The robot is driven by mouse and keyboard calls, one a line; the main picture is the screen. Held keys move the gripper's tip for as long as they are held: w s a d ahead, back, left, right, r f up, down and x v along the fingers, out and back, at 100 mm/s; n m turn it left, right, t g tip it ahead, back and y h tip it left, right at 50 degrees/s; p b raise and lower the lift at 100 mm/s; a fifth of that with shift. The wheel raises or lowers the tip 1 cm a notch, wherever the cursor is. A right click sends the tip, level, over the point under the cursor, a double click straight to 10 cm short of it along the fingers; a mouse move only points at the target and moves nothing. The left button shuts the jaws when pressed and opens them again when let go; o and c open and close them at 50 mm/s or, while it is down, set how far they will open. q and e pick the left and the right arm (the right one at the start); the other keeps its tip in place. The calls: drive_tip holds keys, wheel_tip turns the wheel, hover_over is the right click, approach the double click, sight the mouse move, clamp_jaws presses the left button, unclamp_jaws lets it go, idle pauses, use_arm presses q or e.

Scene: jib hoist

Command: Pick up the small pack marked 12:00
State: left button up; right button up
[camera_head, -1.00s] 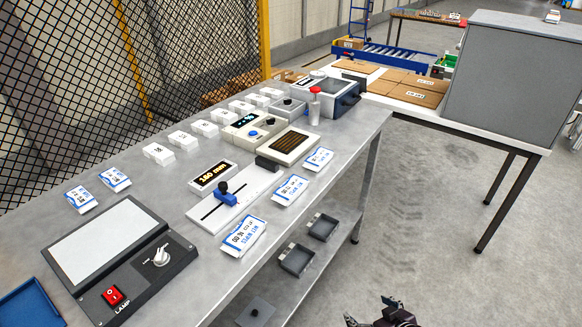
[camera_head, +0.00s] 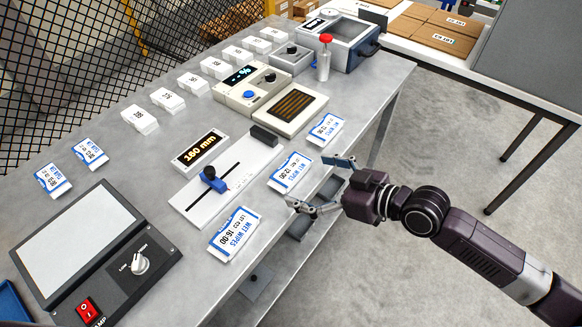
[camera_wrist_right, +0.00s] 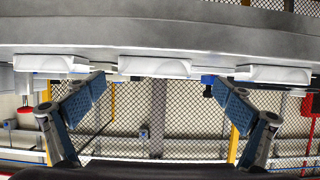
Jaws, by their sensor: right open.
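The small white and blue wet wipes pack marked 12:00 (camera_head: 290,172) lies flat near the table's front edge, the middle one of a row of three. The pack marked 16:00 (camera_head: 234,234) lies nearer in the row; the farther pack (camera_head: 326,129) has print too small to read surely. My right gripper (camera_head: 318,183) is open and empty, just off the edge, its fingers spread toward the middle pack. In the right wrist view the middle pack (camera_wrist_right: 155,67) shows between the open fingers (camera_wrist_right: 155,84), apart from both. My left gripper is not in view.
Behind the packs are a slide gauge (camera_head: 225,182) with a 160 mm display (camera_head: 200,150), and a beige device (camera_head: 290,106). Two small packs (camera_head: 91,152) and a lamp box (camera_head: 90,245) are at left. Shelf trays (camera_head: 302,226) sit below the edge.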

sight(296, 171)
drive_tip(key=w+a, duration=0.1)
drive_tip(key=w+a+f+p, duration=0.1)
drive_tip(key=w+a, duration=0.1)
drive_tip(key=shift+p, duration=0.3)
drive_tip(key=shift+w+a+f, duration=0.25)
drive_tip(key=shift+w+a, duration=0.1)
drive_tip(key=shift+a, duration=0.05)
drive_tip(key=shift+c, duration=0.5)
drive_tip(key=c, duration=0.5)
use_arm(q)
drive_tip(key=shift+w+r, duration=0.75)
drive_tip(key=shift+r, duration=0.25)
use_arm(e)
drive_tip(key=c, duration=0.6)
drive_tip(key=shift+r, duration=0.1)
drive_tip(key=shift+c, duration=0.2)
